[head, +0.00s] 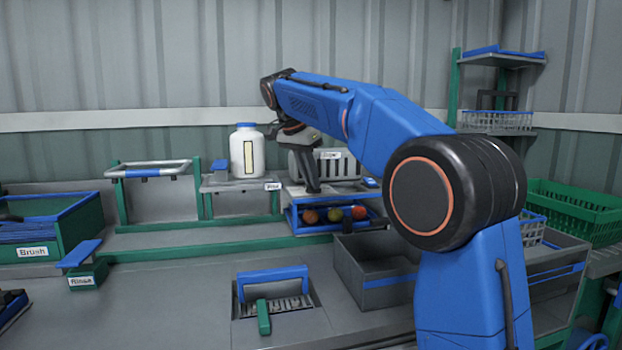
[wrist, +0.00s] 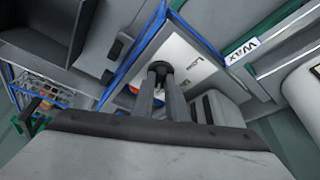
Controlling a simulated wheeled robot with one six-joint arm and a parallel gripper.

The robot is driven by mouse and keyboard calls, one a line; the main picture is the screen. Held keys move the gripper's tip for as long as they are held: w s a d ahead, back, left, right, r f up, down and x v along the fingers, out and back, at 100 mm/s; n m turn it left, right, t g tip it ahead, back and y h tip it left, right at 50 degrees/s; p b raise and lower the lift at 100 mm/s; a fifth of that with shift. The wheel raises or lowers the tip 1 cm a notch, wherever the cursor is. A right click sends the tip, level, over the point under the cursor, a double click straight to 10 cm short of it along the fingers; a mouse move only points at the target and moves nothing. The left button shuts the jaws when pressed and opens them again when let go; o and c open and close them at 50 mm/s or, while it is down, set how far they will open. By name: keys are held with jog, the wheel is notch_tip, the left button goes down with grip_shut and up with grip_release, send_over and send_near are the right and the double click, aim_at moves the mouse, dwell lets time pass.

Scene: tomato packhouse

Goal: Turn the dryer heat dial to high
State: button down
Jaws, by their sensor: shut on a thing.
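The dryer (head: 335,165) is a grey slatted unit at the back of the bench, above a blue-edged bay. My gripper (head: 312,188) points down in front of it. In the wrist view, my gripper (wrist: 160,72) is shut on the dark heat dial (wrist: 160,66), which sits on a pale panel (wrist: 182,50). A small printed label lies beside the dial, apparently reading "Low". The dial's pointer is hidden by the fingers, so its setting cannot be told. The dial is not visible in the head view.
Several red and green tomatoes (head: 334,215) lie in the bay below. A white jug (head: 243,155) stands left of the dryer, near the Wax label (wrist: 241,47). A grey bin (head: 370,262) is in front to the right. Green crates (head: 575,210) stand far right.

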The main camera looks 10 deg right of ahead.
dwell(0.4)
jog(key=c, duration=1.8)
grip_release()
jog(key=shift+o, duration=0.2)
